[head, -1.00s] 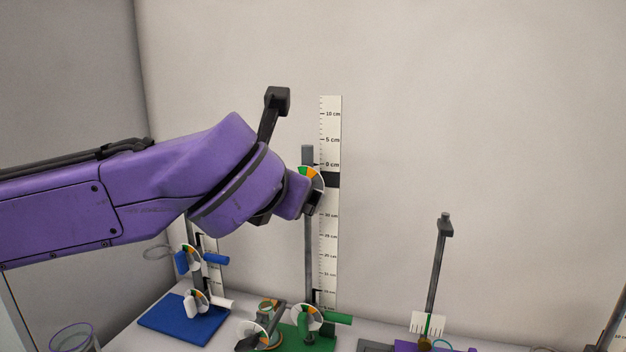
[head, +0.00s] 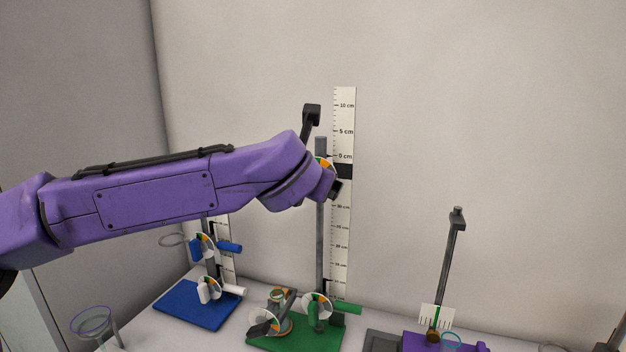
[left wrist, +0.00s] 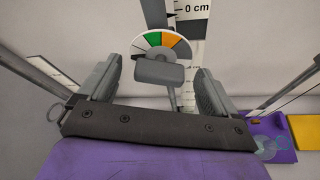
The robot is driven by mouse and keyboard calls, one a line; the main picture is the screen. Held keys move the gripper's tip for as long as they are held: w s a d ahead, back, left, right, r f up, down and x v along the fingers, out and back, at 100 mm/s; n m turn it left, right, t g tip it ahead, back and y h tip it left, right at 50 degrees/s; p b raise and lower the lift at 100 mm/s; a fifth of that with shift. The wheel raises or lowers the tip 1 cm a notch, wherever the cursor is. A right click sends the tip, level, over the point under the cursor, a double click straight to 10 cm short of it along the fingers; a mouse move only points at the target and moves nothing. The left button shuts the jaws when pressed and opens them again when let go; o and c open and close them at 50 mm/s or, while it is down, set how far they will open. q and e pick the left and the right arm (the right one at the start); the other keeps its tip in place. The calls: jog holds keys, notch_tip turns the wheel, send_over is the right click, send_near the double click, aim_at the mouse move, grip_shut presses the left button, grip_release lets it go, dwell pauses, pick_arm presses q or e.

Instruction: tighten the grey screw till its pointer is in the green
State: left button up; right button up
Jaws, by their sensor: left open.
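The grey screw (left wrist: 158,70) shows in the left wrist view as a rounded grey bar-shaped head in front of a round dial (left wrist: 133,48) with white, green and orange sectors. I cannot make out clearly where its pointer stands. My left gripper (left wrist: 156,76) is open, with one finger on each side of the screw head and visible gaps between. In the head view my left gripper (head: 335,188) is at the upper part of the tall grey stand (head: 320,225). It hides the screw and part of the dial (head: 325,162) there. My right gripper is not in view.
A ruler (head: 344,120) stands behind the stand. The green base (head: 300,342) carries more dials and handles. A blue-based stand (head: 190,305) is to the left, a purple-based one (head: 420,342) to the right.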

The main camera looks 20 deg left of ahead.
pick_arm(q)
jog(key=shift+w+f, duration=0.1)
jog(key=shift+w, duration=0.1)
jog(key=c, duration=1.2)
jog(key=shift+d+f+m+y+p, duration=0.15)
jog(key=shift+m+y+p, duration=0.3)
jog(key=shift+m+y, duration=0.35)
jog(key=shift+c, duration=0.2)
